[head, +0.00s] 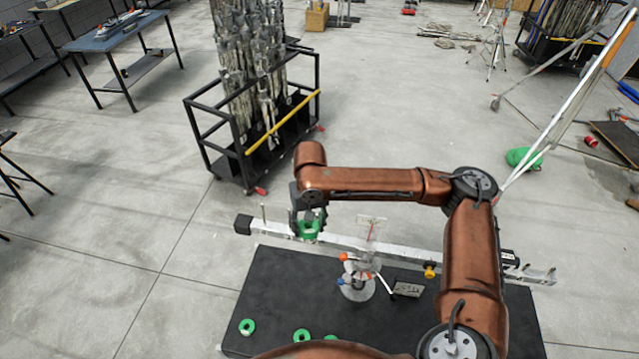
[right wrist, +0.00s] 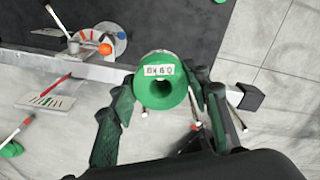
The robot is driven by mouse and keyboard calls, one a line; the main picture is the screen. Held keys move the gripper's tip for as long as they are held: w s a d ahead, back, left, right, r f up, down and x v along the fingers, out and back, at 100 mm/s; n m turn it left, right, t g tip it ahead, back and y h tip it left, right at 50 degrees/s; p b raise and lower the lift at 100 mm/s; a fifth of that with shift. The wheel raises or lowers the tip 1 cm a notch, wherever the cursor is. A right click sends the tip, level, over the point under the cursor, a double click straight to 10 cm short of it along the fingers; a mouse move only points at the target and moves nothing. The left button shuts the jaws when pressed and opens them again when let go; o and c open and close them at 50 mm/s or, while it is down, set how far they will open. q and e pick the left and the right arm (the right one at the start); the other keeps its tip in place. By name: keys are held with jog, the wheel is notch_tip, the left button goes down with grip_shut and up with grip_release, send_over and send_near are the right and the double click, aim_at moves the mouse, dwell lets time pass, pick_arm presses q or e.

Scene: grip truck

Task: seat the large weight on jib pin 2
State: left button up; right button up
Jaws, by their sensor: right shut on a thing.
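My right gripper (head: 308,222) is shut on a large green weight (right wrist: 160,88), a ring with a centre hole and a small white label whose print is hard to read. The gripper holds it over the left part of the silver jib (head: 345,241). In the head view, an upright pin (head: 263,212) stands near the jib's left end, left of the gripper. The right wrist view shows a pin (right wrist: 235,119) right of the weight, past a finger. The weight's hole looks empty. I cannot tell which pin is number 2. My left gripper is not in view.
The jib rests on a stand with an orange knob (head: 344,257) over a black platform (head: 270,290). Smaller green weights (head: 247,327) lie at the platform's front left. A black block (head: 243,224) caps the jib's left end. A black cart (head: 230,150) stands behind.

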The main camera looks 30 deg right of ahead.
pick_arm(q)
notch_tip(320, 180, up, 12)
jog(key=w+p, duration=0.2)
jog(key=p, duration=0.8)
pick_arm(e)
jog(key=w+d+r+m, duration=0.1)
jog(key=w+d+r, duration=0.1)
jog(key=w+d+r+m, duration=0.2)
jog(key=w+d+r, duration=0.1)
jog(key=shift+w+d+r, duration=0.15)
jog(key=shift+w+r, duration=0.05)
jog(key=shift+w, duration=0.1)
jog(key=shift+f, duration=0.15)
jog(key=shift+f+b, duration=0.25)
jog(key=shift+b, duration=0.05)
jog(key=shift+w+f+b, duration=0.15)
jog(key=shift+f+b, duration=2.55)
jog(key=shift+b, duration=1.4)
jog(key=shift+f, duration=1.15)
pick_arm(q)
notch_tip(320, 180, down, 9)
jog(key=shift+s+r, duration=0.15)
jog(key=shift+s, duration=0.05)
pick_arm(e)
jog(key=shift+w+a+f, duration=0.1)
jog(key=shift+f, duration=1.8)
jog(key=shift+w+a+f, duration=0.1)
jog(key=shift+f, duration=1.75)
